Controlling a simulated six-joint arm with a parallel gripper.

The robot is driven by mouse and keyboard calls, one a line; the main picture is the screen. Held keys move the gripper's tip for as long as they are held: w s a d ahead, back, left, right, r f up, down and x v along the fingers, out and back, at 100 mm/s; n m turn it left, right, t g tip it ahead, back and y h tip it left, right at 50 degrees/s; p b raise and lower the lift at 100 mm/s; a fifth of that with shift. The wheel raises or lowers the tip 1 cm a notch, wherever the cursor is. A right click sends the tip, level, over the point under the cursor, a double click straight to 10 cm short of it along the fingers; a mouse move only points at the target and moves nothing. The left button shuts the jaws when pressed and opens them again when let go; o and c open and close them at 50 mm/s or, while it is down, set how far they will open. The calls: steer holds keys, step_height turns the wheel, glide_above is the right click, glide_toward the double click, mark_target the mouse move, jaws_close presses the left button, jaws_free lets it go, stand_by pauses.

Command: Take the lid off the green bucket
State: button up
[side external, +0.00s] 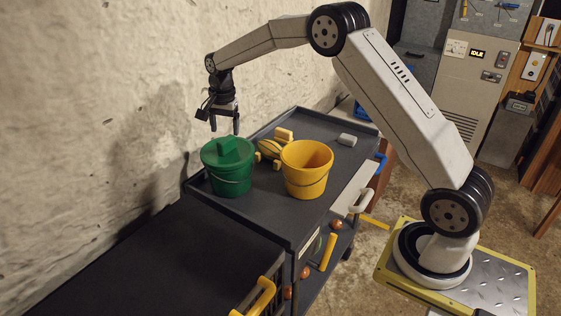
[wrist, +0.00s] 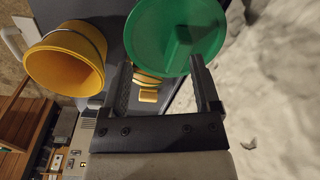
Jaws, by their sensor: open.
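The green bucket (side external: 230,184) stands upright on the dark cart top near its left edge, with its wire handle hanging at the front. The green lid (side external: 212,152) sits on it and has a raised block-shaped grip (side external: 229,151). In the wrist view the round lid (wrist: 150,30) and its grip (wrist: 180,50) show from above, and the bucket's body is hidden. My gripper (side external: 225,130) points down, open and empty, just above the lid and apart from it in the side view. In the wrist view my gripper (wrist: 161,64) has its fingertips at the lid's near edge.
An open yellow bucket (side external: 306,175) stands right of the green one. A yellow toy-like object (side external: 270,149) lies behind, between them. The rough wall (side external: 110,80) rises close on the left.

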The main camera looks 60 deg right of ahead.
mark_target(226, 138)
steer(key=w+d+m, duration=0.2)
steer(key=w, duration=0.1)
steer(key=shift+d+f+m, duration=0.2)
steer(key=shift+f+m, duration=0.1)
steer(key=shift+f, duration=0.1)
steer(key=shift+w+d+f+m+g, duration=0.15)
steer(key=shift+w+d+m+g, duration=0.15)
steer(key=shift+w+d+m, duration=0.35)
steer(key=shift+s, duration=0.1)
steer(key=shift+f, duration=3.9)
jaws_close()
